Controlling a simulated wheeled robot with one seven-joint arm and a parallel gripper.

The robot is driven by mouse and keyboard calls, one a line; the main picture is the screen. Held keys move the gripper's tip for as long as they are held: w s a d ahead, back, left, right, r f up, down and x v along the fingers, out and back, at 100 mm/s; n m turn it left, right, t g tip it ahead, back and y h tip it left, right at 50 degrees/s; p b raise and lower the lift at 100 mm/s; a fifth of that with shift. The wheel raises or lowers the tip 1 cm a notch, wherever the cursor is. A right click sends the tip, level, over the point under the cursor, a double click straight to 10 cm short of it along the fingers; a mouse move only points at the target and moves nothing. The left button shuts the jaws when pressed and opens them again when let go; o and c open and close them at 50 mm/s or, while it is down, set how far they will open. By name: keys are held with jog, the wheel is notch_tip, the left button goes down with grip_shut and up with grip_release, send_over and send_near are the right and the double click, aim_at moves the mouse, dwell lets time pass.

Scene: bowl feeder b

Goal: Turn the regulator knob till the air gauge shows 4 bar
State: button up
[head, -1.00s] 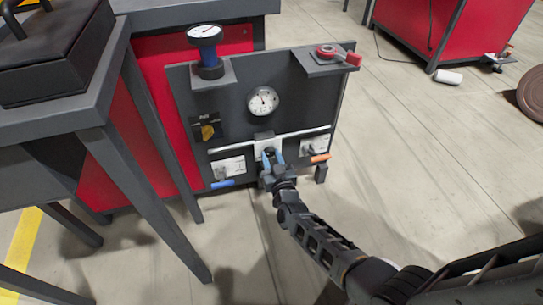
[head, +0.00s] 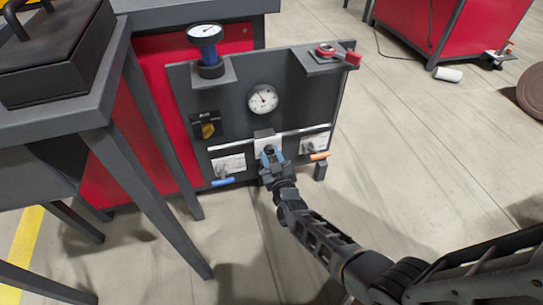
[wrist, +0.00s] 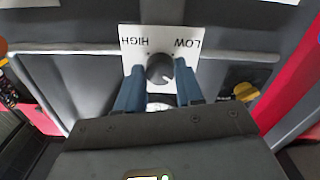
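A dark round knob (wrist: 160,70) sits on a white plate (wrist: 128,40) marked HIGH and LOW. It has a pale pointer mark; in the head view my gripper largely hides it. My gripper (wrist: 159,80) has its two blue fingers on either side of the knob, with visible gaps between fingers and knob. In the head view my gripper (head: 270,155) is at the low middle of the grey panel. A round white gauge (head: 263,99) is above it; its scale is too small to read. A second gauge (head: 205,31) tops a blue cylinder (head: 208,52) at the panel's upper left.
A red handle (head: 338,53) is on a bracket at the upper right. A yellow knob (head: 208,130) is left of the gauge. Blue (head: 223,182) and orange (head: 319,156) levers flank my gripper low down.

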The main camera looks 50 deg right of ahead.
jog(key=o, duration=0.4)
jog(key=shift+p+v, duration=1.15)
jog(key=shift+v, duration=2.75)
jog(key=shift+a, duration=0.1)
jog(key=s+a+r+n+t+y, duration=0.1)
jog(key=s+a+r+y, duration=0.3)
jog(key=s+a, duration=0.5)
jog(key=s+a+r+n+y, duration=0.1)
jog(key=s+a+r+y, duration=0.1)
jog(key=s+a+r, duration=0.65)
jog(key=s+r+n+y, duration=0.1)
jog(key=s+r+y, duration=0.1)
jog(key=s+r, duration=0.55)
jog(key=s+r+p, duration=0.2)
jog(key=r+p, duration=0.6)
jog(key=r, duration=0.3)
jog(key=s+r+y+p, duration=0.1)
jog(key=r+p, duration=0.7)
jog(key=r, duration=0.3)
jog(key=s+a+r+n+g+y+p, duration=0.1)
jog(key=s+r+p, duration=0.1)
jog(key=r+p, duration=0.6)
jog(key=shift+s+r+p, duration=0.15)
jog(key=shift+s+r, duration=0.05)
jog(key=shift+r, duration=0.75)
jog(key=shift+s+r+p, duration=0.15)
jog(key=shift+r, duration=0.75)
